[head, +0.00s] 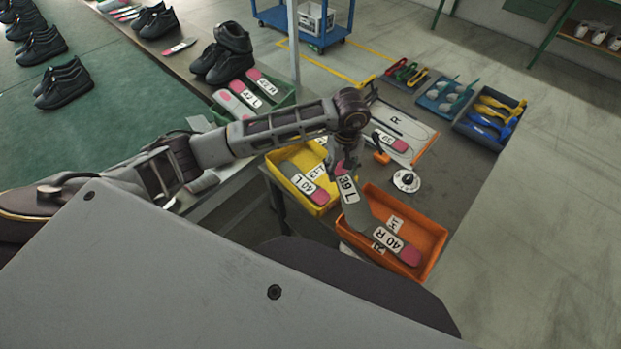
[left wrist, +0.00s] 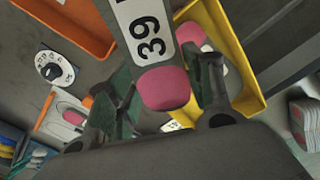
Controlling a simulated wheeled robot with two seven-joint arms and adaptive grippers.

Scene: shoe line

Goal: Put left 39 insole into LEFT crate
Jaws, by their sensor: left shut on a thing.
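My left gripper (head: 344,166) is shut on the left 39 insole (head: 348,190), a grey sole with a pink end and a white "39 L" label. The insole hangs down between the yellow and orange crates, above the orange crate's near left side. In the left wrist view its pink end (left wrist: 164,88) shows between the fingers. The yellow crate (head: 318,209) is the LEFT crate; its label is partly covered and a "40 L" insole lies in it. The orange crate (head: 436,245) beside it holds a "40 R" insole (head: 398,246). My right gripper is not in view.
A green crate (head: 288,98) with insoles stands behind my left arm. A board with an "R" sheet (head: 396,118) and a white dial (head: 406,181) lie beyond the crates. Blue bins (head: 489,138) with tools stand at the bench's far end. Black shoes stand on the left.

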